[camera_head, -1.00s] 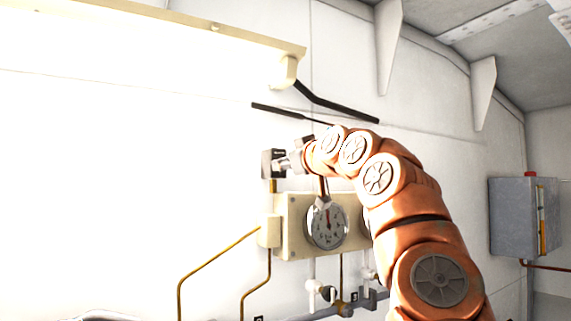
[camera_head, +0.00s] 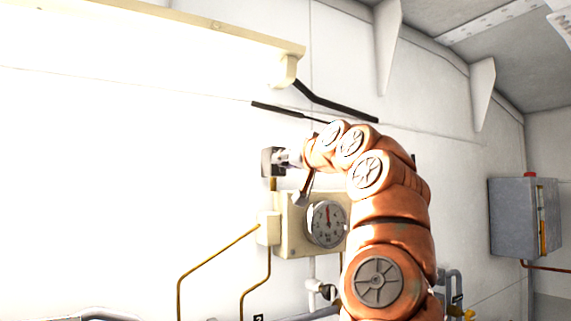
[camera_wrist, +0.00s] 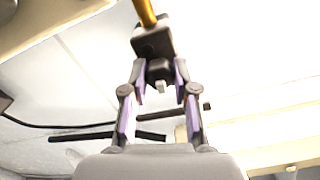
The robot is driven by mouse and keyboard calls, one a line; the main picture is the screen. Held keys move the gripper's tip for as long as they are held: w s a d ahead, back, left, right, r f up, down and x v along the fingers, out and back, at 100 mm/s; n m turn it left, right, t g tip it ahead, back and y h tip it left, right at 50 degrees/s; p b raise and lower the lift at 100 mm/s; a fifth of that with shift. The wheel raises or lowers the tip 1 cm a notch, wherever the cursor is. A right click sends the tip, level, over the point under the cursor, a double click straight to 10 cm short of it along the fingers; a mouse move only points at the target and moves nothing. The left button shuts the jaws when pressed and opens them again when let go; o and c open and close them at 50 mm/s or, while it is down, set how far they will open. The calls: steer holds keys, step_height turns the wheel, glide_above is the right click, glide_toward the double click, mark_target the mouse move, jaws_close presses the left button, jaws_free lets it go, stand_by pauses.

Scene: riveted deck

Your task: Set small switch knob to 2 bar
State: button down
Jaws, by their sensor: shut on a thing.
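The small switch is a dark grey box (camera_head: 268,162) on the wall, at the top of a thin brass pipe. In the wrist view the switch box (camera_wrist: 153,42) is at the top centre, with its small black knob (camera_wrist: 159,68) facing me. My gripper (camera_wrist: 160,72) has one finger on each side of the knob and is shut on it. In the head view my gripper (camera_head: 287,160) reaches the switch from the right. I cannot read the knob's position or any scale marks.
Below the switch, a cream panel (camera_head: 291,240) carries a round gauge (camera_head: 326,223) with a red needle. A white valve handle (camera_head: 315,286) is underneath. A bright lamp (camera_head: 150,50) hangs above left. A grey box (camera_head: 512,217) is on the right wall.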

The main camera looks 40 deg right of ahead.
steer(key=m, duration=0.4)
steer(key=shift+m, duration=0.4)
stand_by(0.4)
steer(key=c, duration=0.9)
jaws_free()
steer(key=shift+s+r, duration=0.1)
steer(key=shift+s+a, duration=0.15)
steer(key=shift+s, duration=1.8)
steer(key=shift+s+a, duration=0.2)
steer(key=shift+s, duration=1.8)
steer(key=shift+s+a, duration=0.15)
steer(key=shift+s, duration=1.8)
